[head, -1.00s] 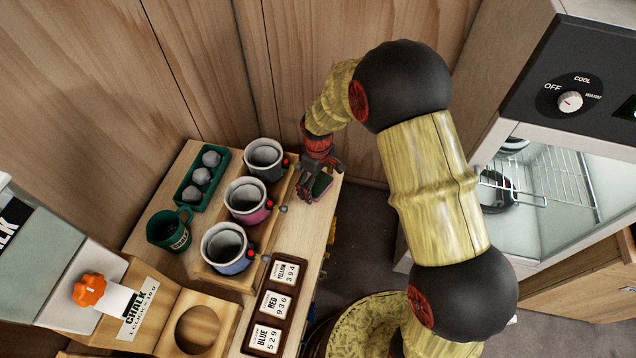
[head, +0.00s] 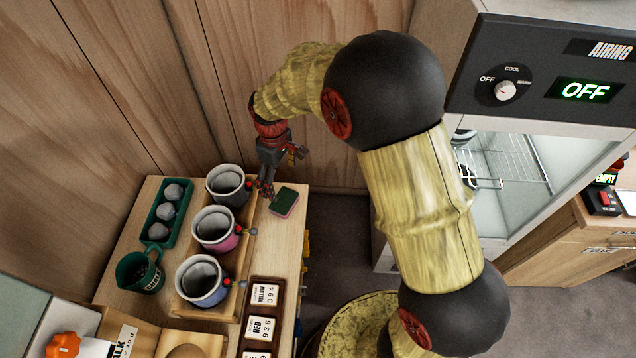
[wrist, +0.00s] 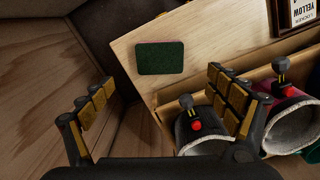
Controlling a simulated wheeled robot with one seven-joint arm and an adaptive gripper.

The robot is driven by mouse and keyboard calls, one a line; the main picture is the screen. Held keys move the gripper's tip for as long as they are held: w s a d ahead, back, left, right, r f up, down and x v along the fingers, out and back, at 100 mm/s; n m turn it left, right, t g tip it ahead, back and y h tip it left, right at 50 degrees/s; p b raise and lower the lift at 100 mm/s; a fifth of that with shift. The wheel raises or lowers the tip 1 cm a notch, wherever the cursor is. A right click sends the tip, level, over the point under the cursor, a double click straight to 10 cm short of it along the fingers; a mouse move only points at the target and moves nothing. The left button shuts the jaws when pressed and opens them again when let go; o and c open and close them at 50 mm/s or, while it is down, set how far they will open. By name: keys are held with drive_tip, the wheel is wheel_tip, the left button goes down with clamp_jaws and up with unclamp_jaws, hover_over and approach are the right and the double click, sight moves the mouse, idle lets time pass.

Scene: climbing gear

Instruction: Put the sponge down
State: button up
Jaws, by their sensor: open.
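The sponge (head: 285,202), green on top with a pink lower layer, lies flat on the wooden bench top near its far right corner. In the wrist view the sponge (wrist: 160,58) lies beyond the fingertips, apart from them, with its dark green face up. My gripper (head: 268,190) is above the bench, to the left of the sponge and close to the grey chalk bag. In the wrist view my gripper (wrist: 160,105) has its two padded fingers wide apart with nothing between them.
Grey, pink and blue chalk bags (head: 214,230) stand in a wooden rack beside the sponge. A green tray (head: 165,212) of grey lumps and a green mug (head: 140,271) are further left. Number cards (head: 262,328) lie in front. An airing cabinet (head: 520,160) stands right.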

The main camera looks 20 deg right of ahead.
drive_tip(key=s+d+r+m+t, duration=0.1)
drive_tip(key=s+d+r+m, duration=0.2)
drive_tip(key=r, duration=0.5)
drive_tip(key=s+d+r+m+t, duration=0.1)
drive_tip(key=s+d+r+t, duration=0.15)
drive_tip(key=s+r, duration=0.5)
drive_tip(key=s+d+r+m+t, duration=0.1)
drive_tip(key=s+d+r+m, duration=0.1)
drive_tip(key=s+r, duration=0.2)
drive_tip(key=s+d+r+m+t, duration=0.1)
drive_tip(key=s+d+r+m, duration=0.2)
drive_tip(key=s, duration=0.7)
drive_tip(key=shift+s+d+r, duration=0.25)
drive_tip(key=shift+s+r, duration=0.1)
drive_tip(key=shift+r, duration=0.25)
wheel_tip(320, 180, down, 8)
drive_tip(key=b, duration=0.7)
drive_tip(key=shift+r+b, duration=0.15)
drive_tip(key=shift+b, duration=0.25)
